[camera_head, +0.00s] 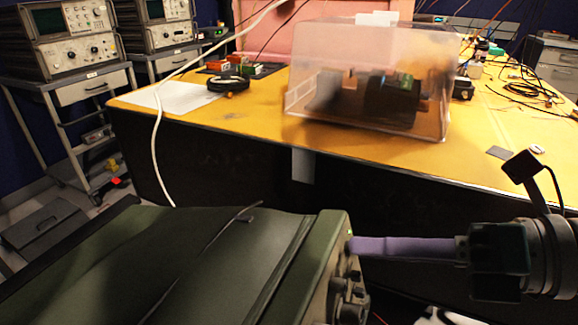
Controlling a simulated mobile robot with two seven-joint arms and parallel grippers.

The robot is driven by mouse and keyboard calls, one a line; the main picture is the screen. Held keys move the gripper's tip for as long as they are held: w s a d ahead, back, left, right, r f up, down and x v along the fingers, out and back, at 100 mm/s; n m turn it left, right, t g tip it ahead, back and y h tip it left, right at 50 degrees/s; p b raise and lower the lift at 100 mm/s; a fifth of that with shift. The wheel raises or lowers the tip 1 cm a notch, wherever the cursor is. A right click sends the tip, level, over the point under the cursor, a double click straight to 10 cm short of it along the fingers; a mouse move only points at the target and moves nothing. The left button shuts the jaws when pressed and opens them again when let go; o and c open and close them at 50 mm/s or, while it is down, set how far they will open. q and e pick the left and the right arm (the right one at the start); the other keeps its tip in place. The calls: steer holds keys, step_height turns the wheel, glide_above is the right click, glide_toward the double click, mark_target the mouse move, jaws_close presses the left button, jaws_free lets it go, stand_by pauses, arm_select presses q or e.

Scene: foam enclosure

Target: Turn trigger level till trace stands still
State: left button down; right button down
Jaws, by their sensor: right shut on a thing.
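A dark green oscilloscope (310,265) fills the lower foreground. Its top faces me and its front panel is turned to the right, seen at a steep angle. Several knobs (350,290) stand out from that panel. The screen and trace are hidden from this side. My right gripper (360,246) comes in from the right with purple fingers. Its tips are shut on a small knob at the upper part of the panel, mostly hidden by the fingers. I cannot read any label on it. My left gripper is not in view.
A yellow-topped bench (240,115) stands behind, with a clear plastic box (310,75) on it. A white cable (157,130) hangs down in front of the bench. Other oscilloscopes (68,35) sit on trolleys at the left. A dark case (45,225) lies on the floor.

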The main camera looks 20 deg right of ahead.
steer(key=c, duration=1.1)
jaws_free()
steer(key=shift+c, duration=0.2)
steer(key=v, duration=1)
steer(key=shift+p, duration=0.4)
steer(key=shift+w, duration=0.1)
